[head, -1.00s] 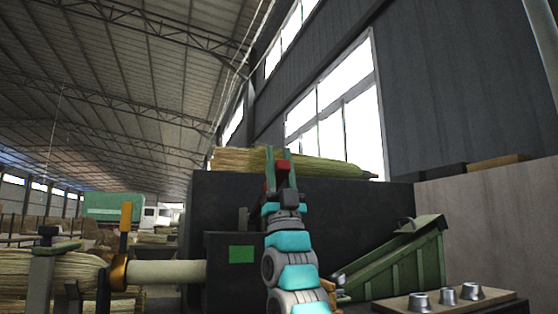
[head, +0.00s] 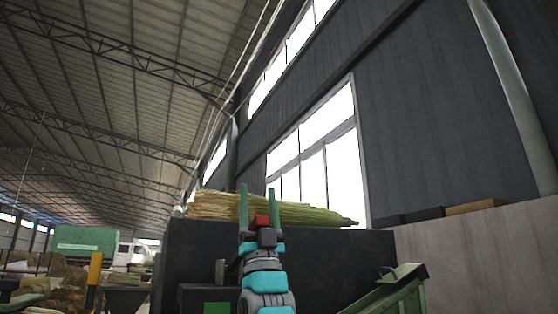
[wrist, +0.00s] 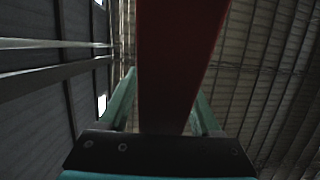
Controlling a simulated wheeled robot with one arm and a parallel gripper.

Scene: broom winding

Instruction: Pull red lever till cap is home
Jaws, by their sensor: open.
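My gripper (head: 257,190) points upward in the middle of the head view, its two green fingers apart in front of the broom bundle. A small red block (head: 262,221) shows at the base of the fingers. In the wrist view a broad dark red bar (wrist: 180,65) runs from the top edge down to my palm, between the fingers (wrist: 164,90). I cannot tell whether the bar is the lever or whether the fingers touch it. No cap is visible now.
A straw broom bundle (head: 290,211) lies on the large dark machine housing (head: 340,255). A green sloped chute (head: 390,295) is at lower right, before a pale low wall (head: 480,265). An orange upright (head: 94,270) stands at left. Open air lies above my gripper.

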